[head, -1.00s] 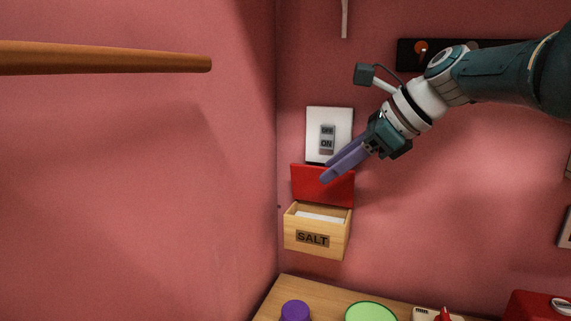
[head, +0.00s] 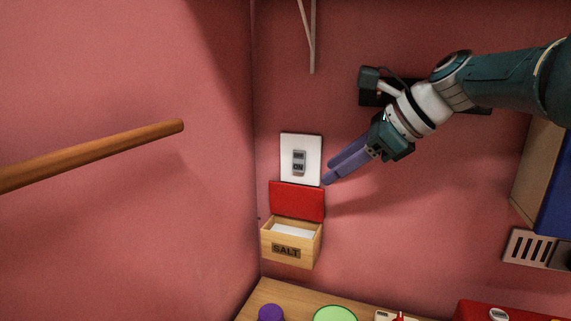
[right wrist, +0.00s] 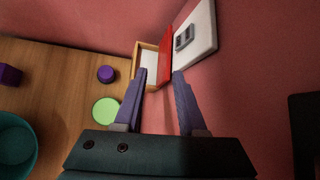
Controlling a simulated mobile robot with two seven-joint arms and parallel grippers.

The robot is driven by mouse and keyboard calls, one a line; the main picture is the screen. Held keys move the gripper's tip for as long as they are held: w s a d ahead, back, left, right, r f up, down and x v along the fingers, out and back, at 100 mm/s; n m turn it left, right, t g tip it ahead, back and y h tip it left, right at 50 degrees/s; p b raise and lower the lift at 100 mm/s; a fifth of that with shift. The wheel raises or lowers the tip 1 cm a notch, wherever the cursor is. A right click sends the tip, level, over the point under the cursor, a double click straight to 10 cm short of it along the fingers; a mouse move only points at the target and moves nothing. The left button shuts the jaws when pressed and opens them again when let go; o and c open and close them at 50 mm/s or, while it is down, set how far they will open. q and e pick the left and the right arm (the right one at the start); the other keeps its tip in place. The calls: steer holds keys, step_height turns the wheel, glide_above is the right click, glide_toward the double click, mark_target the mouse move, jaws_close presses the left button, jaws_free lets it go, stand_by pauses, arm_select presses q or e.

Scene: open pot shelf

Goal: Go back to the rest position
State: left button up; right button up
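My right gripper (head: 338,172) reaches in from the right in the head view, in front of the pink wall, to the right of the switch plate. In the right wrist view its two purple fingers (right wrist: 163,80) are apart with nothing between them. A wooden salt box (head: 290,250) hangs on the wall with its red lid (head: 297,201) raised; the gripper is above and right of it. The white switch plate (head: 312,160) is just above the lid. The salt box also shows beyond the fingers in the right wrist view (right wrist: 138,58). My left gripper is not in view.
A wooden counter (head: 255,303) lies below, with a purple item (head: 271,313), a green disc (head: 335,314) and a red object (head: 475,311). A wooden rod (head: 100,153) juts in at left. A dark wall rail (head: 372,97) is behind my right arm. A vent (head: 530,247) is at right.

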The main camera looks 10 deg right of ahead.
steer(key=s+d+f+n+g+h, duration=0.1)
steer(key=s+d+f+n+h, duration=0.1)
steer(key=s+f+n, duration=0.5)
steer(key=s+d+f+n+g+h, duration=0.25)
steer(key=s+f+n, duration=0.35)
steer(key=s+f, duration=0.3)
steer(key=s+a+n, duration=0.1)
steer(key=s+n, duration=0.1)
steer(key=s, duration=0.2)
steer(key=s+a+n+h, duration=0.1)
steer(key=s+n, duration=0.1)
steer(key=s, duration=0.1)
steer(key=s+a+n, duration=0.1)
steer(key=s+n, duration=0.1)
steer(key=s, duration=0.2)
steer(key=shift+s+f+n+h, duration=0.25)
steer(key=shift+s+f+n, duration=0.05)
steer(key=shift+f, duration=0.05)
steer(key=s+a+r+n, duration=0.3)
steer(key=s+r+n, duration=0.15)
steer(key=s, duration=0.55)
step_height(320, 180, up, 38)
steer(key=n+p, duration=0.1)
steer(key=p, duration=3.6)
steer(key=shift+s+p, duration=0.35)
steer(key=shift+s, duration=0.1)
steer(key=shift+f, duration=0.15)
